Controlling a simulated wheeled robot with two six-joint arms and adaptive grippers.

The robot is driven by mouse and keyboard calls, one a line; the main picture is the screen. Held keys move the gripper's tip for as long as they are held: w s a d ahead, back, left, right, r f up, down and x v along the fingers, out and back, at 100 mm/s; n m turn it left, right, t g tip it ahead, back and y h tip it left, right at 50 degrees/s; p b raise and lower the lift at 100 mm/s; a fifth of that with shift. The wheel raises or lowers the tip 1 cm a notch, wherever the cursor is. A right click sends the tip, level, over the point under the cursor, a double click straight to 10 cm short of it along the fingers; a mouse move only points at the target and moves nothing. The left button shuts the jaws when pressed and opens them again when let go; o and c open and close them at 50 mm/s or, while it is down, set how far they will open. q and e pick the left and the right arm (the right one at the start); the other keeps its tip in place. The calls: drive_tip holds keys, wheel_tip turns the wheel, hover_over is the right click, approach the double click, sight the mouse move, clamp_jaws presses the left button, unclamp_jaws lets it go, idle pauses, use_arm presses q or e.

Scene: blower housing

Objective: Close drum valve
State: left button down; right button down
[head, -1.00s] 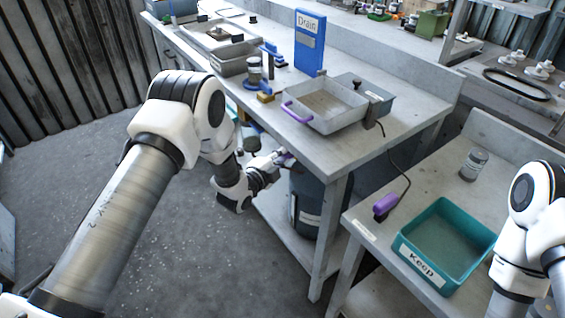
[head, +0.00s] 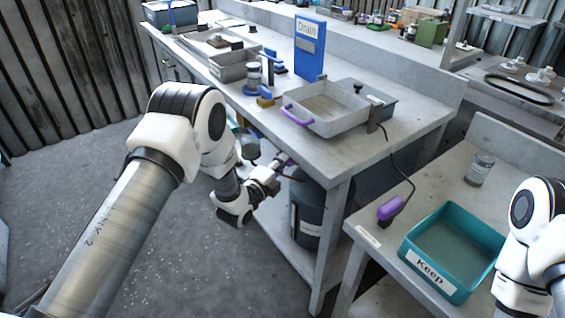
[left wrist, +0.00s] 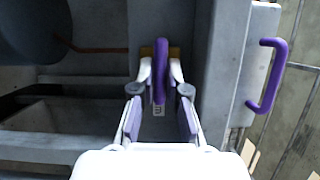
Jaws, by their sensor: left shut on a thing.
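The drum (head: 308,212) stands on the low shelf under the workbench, dark with a pale label. The valve's purple handle (left wrist: 160,82) shows in the left wrist view, long and narrow, in front of a brass-coloured part (left wrist: 175,53). My left gripper (left wrist: 160,90) is shut on this handle, one finger on each side. In the head view my left gripper (head: 277,170) reaches under the bench's front edge beside the drum, and the purple handle is only partly seen there. My right arm is at the right edge; its gripper is out of view.
A grey tray with a purple handle (head: 298,117) sits on the bench (head: 275,125) above. A blue Drain sign (head: 309,48) stands behind it. A teal Keep bin (head: 420,257), a jar (head: 479,168) and a purple-handled tool (head: 389,208) are on the right table.

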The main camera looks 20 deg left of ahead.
use_arm(q)
drive_tip(key=c, duration=1.2)
unclamp_jaws()
drive_tip(key=v, duration=1.2)
drive_tip(key=shift+f, duration=0.1)
